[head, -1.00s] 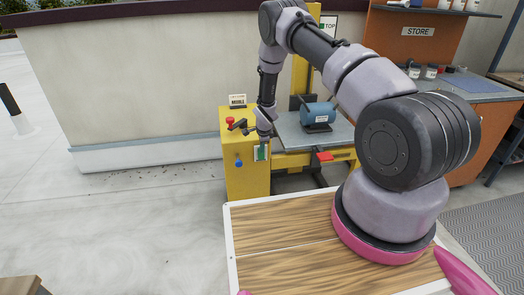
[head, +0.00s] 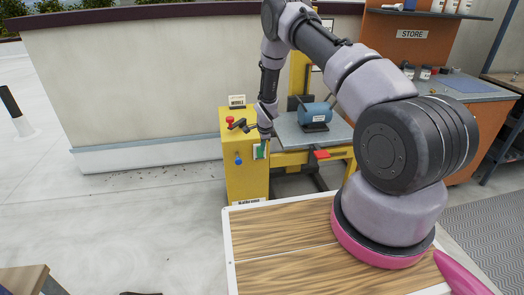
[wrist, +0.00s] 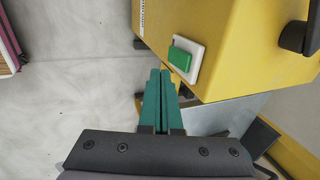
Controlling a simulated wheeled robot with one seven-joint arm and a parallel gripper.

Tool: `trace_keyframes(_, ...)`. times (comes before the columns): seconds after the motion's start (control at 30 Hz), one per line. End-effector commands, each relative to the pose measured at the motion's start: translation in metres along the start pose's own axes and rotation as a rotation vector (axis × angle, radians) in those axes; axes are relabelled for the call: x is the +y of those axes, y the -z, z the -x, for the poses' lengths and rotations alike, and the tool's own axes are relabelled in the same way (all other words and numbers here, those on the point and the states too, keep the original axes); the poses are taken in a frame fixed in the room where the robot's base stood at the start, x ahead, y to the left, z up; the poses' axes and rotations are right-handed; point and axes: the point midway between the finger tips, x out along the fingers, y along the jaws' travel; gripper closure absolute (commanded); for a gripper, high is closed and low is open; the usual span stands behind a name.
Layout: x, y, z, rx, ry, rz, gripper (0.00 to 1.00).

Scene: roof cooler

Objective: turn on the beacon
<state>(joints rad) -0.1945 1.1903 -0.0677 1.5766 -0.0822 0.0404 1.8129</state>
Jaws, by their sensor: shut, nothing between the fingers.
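A yellow cabinet (head: 243,180) carries a green rocker switch (wrist: 179,54) on a white plate (wrist: 194,68). The switch also shows on the cabinet's right side in the head view (head: 258,152). My gripper (wrist: 161,73) is shut and empty, its teal fingers pointing at the cabinet. In the wrist view the fingertips are just below and left of the switch; I cannot tell whether they touch it. In the head view my gripper (head: 264,139) is beside the switch. I cannot pick out a beacon lamp in these frames.
The cabinet also has a red button (head: 229,120), a dark lever (head: 238,125) and a blue knob (head: 238,161). A blue motor-like unit (head: 315,115) sits on the grey platform to the right, with a red pedal-like part (head: 321,154) below. Open floor lies left.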

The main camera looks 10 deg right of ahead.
Motion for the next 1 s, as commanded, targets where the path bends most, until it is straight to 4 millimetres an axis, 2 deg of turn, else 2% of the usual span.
trace_keyframes(0.4, -0.015, -0.001, 0.061, -0.001, 0.003, 0.000, 1.00)
trace_keyframes(0.5, -0.016, 0.000, 0.071, 0.000, 0.002, 0.000, 1.00)
trace_keyframes(1.0, -0.019, 0.000, 0.081, -0.001, 0.004, 0.004, 1.00)
